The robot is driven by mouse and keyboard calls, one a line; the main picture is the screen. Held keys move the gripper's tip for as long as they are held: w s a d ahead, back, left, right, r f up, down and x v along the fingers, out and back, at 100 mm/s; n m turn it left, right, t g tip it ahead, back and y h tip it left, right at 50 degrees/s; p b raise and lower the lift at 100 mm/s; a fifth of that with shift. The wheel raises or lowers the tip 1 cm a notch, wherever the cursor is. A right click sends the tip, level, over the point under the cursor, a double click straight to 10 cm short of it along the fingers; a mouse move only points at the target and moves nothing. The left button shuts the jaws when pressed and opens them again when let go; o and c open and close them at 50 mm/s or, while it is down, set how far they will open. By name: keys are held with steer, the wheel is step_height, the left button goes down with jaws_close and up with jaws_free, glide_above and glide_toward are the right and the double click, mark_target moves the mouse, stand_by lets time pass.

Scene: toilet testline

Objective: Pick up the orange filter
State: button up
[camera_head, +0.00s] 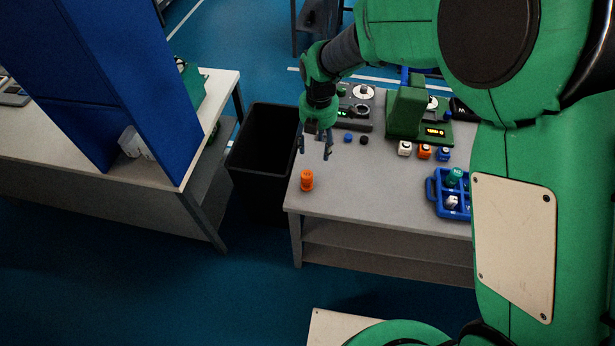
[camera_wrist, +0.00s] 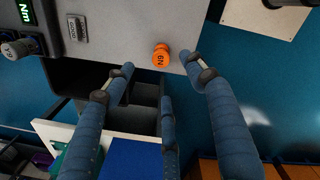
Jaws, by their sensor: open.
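The orange filter (camera_head: 307,181) is a small ribbed orange piece standing upright near the front left corner of the grey table (camera_head: 350,195). In the wrist view the filter (camera_wrist: 161,56) shows from above, with dark lettering on its top, close to the table's edge. My gripper (camera_head: 316,157) is open and empty, above the table and just behind and above the filter in the head view. In the wrist view its fingers (camera_wrist: 160,82) are spread apart, and the filter lies beyond the fingertips, between their lines. I see no contact between them.
A black bin (camera_head: 262,150) stands left of the table. Small blue and black caps, white, orange and blue cubes (camera_head: 425,152), a blue tray (camera_head: 433,193) and green and grey devices (camera_head: 405,110) occupy the table's back and right. The table around the filter is clear.

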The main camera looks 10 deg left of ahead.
mark_target(306, 175)
steer(key=a+f+n, duration=0.1)
steer(key=a+f, duration=0.1)
steer(key=f, duration=0.1)
steer(key=a+f+n, duration=0.1)
steer(key=shift+a+f+n, duration=0.1)
steer(key=shift+f+n, duration=0.2)
steer(key=shift+f, duration=0.1)
steer(key=shift+f+b, duration=0.65)
steer(key=shift+f, duration=3.65)
steer(key=shift+f, duration=0.1)
steer(key=shift+f+b, duration=0.6)
steer(key=shift+f, duration=1.9)
steer(key=shift+s, duration=0.1)
steer(key=c, duration=1.3)
